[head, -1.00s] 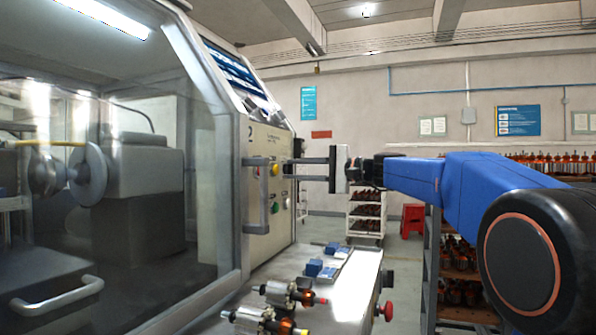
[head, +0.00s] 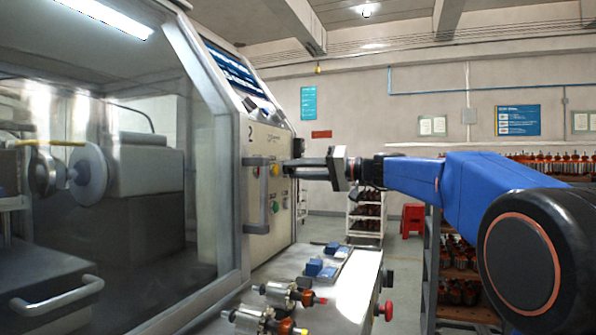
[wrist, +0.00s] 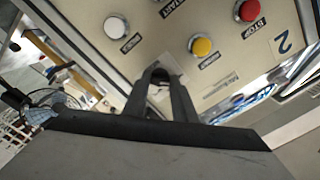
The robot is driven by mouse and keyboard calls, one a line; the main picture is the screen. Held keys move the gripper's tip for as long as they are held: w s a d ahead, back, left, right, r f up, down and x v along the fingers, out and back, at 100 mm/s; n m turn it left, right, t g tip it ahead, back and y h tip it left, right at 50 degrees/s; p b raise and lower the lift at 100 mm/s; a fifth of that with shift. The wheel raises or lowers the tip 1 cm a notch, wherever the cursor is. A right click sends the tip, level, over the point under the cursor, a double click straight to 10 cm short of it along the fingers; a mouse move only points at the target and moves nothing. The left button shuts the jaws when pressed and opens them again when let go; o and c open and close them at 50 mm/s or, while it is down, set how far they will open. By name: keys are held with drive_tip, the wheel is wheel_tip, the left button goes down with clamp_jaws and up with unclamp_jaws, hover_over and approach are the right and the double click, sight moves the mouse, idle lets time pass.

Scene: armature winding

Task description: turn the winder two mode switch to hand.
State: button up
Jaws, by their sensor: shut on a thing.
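The winder two machine (head: 268,140) stands at the left, with a "2" on its cream control panel. My gripper (head: 288,169) reaches to this panel from the right, and its fingers look tilted. In the wrist view my gripper (wrist: 160,78) has its two dark fingers close together at the panel face (wrist: 130,60), shut on the small dark mode switch (wrist: 159,74). The fingers hide most of the switch, so I cannot read which position it points to.
Around the switch are a white button (wrist: 116,27), a yellow button (wrist: 202,46) and a red button (wrist: 247,11). A grey door handle (head: 258,228) stands out left of the panel. A bench (head: 345,300) with armatures lies below.

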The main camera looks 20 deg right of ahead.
drive_tip(key=shift+f+n, duration=0.15)
drive_tip(key=shift+n, duration=0.25)
drive_tip(key=o, duration=1)
drive_tip(key=shift+o, duration=0.2)
drive_tip(key=v, duration=1.7)
drive_tip(key=shift+s+d, duration=0.15)
drive_tip(key=shift+d, duration=0.05)
